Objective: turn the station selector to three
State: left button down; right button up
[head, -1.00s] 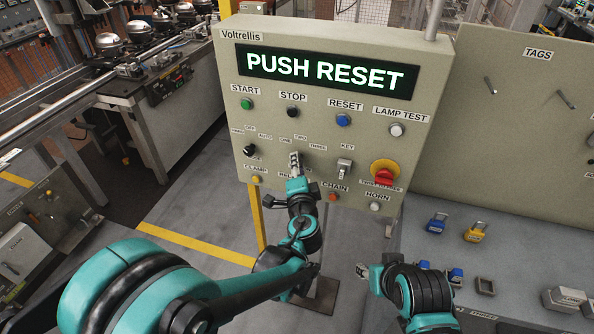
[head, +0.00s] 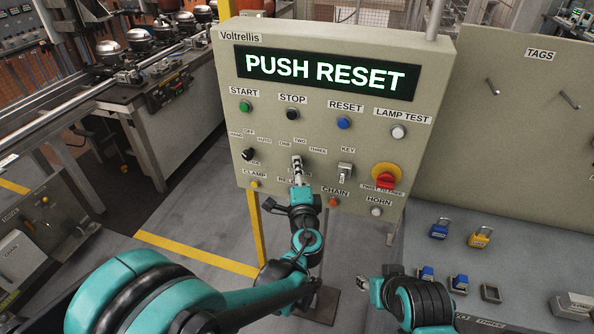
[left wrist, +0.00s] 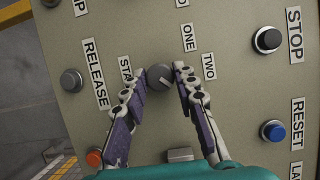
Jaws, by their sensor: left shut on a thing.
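The station selector (left wrist: 158,77) is a round grey knob on the panel, with the labels ONE (left wrist: 188,37) and TWO (left wrist: 209,65) near it in the left wrist view. A pale mark on its face points to the lower right there, away from ONE. The label THREE (head: 318,150) shows in the head view, up and right of my fingers. My left gripper (head: 297,166) is shut on the selector, one finger on each side of it. In the head view the fingers hide most of the knob. My right gripper (head: 363,284) hangs low, away from the panel; its fingers are too small to judge.
The display (head: 325,72) reads PUSH RESET. The black mode knob (head: 247,154), the key switch (head: 345,172) and the red emergency stop (head: 385,180) are near the selector. Blue and yellow padlocks (head: 480,236) lie on the grey bench at right.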

pick_arm(q)
jog(key=c, duration=1.2)
grip_release()
jog(key=s, duration=0.8)
jog(key=s+d, duration=0.1)
jog(key=s, duration=0.3)
